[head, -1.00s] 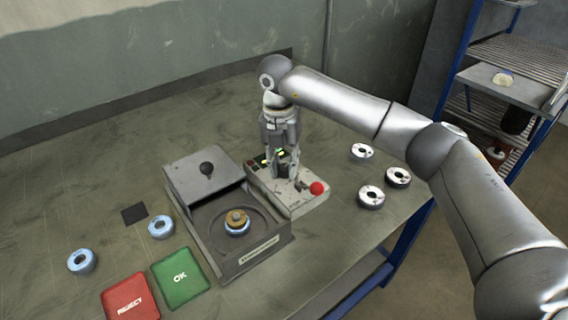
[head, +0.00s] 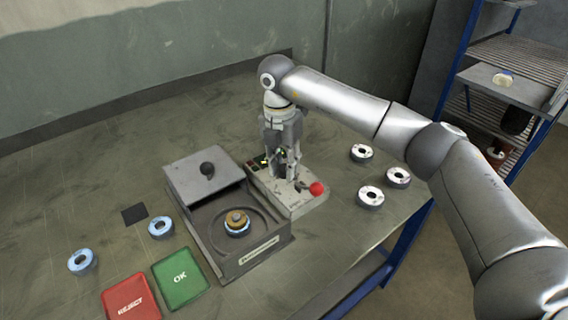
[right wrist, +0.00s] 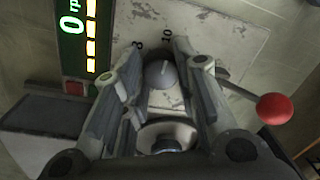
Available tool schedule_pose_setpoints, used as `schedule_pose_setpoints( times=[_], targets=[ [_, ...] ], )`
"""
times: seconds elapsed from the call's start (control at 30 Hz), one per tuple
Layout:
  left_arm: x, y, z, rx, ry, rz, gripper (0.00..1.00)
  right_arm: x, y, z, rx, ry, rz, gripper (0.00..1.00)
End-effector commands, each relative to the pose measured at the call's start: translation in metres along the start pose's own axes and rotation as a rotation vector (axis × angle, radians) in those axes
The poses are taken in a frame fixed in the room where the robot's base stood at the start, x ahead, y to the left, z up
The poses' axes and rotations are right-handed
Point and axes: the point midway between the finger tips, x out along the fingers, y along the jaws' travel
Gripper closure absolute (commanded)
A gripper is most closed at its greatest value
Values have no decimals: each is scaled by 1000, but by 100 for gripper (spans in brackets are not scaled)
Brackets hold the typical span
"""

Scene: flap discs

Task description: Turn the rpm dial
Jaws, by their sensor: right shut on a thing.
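The rpm dial (right wrist: 160,72) is a round grey knob with a pale pointer line on the light control panel (right wrist: 210,28). Printed numbers show on the panel just above it. My right gripper (right wrist: 172,62) points down at the panel and is shut on the dial, one finger on each side. In the head view my right gripper (head: 283,172) hides the dial. A green display (right wrist: 75,35) reading 0 rpm, with a column of lit orange bars, stands left of the dial. My left gripper is not in view.
A lever with a red ball (head: 317,188) sits right of the gripper. Loose discs (head: 370,196), a red REJECT pad (head: 130,298) and a green OK pad (head: 181,278) lie on the table.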

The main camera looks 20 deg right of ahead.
Motion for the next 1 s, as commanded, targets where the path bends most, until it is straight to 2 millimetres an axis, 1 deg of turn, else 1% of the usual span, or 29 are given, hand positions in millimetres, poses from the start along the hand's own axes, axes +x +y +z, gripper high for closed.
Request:
schedule_pose_setpoints(
  times=[0.03, 0.2, 0.47, 0.57, 0.67, 0.73, 1.0],
  targets=[
    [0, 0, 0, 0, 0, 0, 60, -2, 0, 1, 2, -2, 4, 71],
    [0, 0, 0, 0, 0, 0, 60, -1, 0, 1, 1, -1, 3, 49],
    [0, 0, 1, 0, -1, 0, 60, 0, 0, 0, 0, 0, 1, 49],
    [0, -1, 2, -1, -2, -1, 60, -4, 0, 0, 0, -1, 2, 49],
    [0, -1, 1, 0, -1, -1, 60, -14, 1, 1, 0, -3, 3, 49],
    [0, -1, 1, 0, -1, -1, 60, -26, 1, 0, -1, -3, 4, 49],
    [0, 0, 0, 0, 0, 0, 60, -84, 1, 0, 0, -3, 4, 49]
  ],
)
